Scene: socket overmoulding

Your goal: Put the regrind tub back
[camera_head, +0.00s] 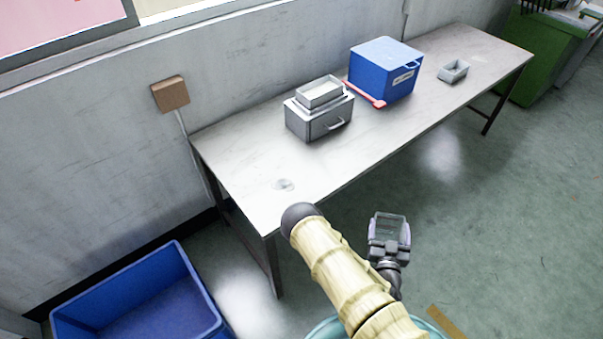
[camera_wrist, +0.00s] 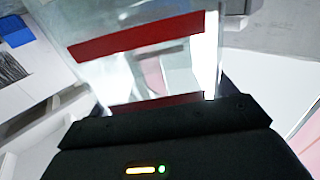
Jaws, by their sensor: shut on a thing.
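My gripper (camera_head: 389,252) is in front of the workbench, apart from it, over the open floor. It is shut on a clear, see-through tub (camera_head: 390,226), which I take to be the regrind tub. In the wrist view the clear tub (camera_wrist: 145,65) fills the upper middle, with red bands across it, just beyond the dark gripper body. The tub's contents cannot be made out. The workbench (camera_head: 245,150) runs along the wall. A small round pale mark or disc (camera_head: 283,184) lies on its near end.
On the bench stand a grey metal box (camera_head: 318,124) with a grey tray (camera_head: 320,92) on top, a labelled blue box (camera_head: 385,72), a red bar (camera_head: 369,96) and a small grey tray (camera_head: 453,71). A blue crate (camera_head: 205,300) is on the floor; a green bin (camera_head: 535,55) stands far right.

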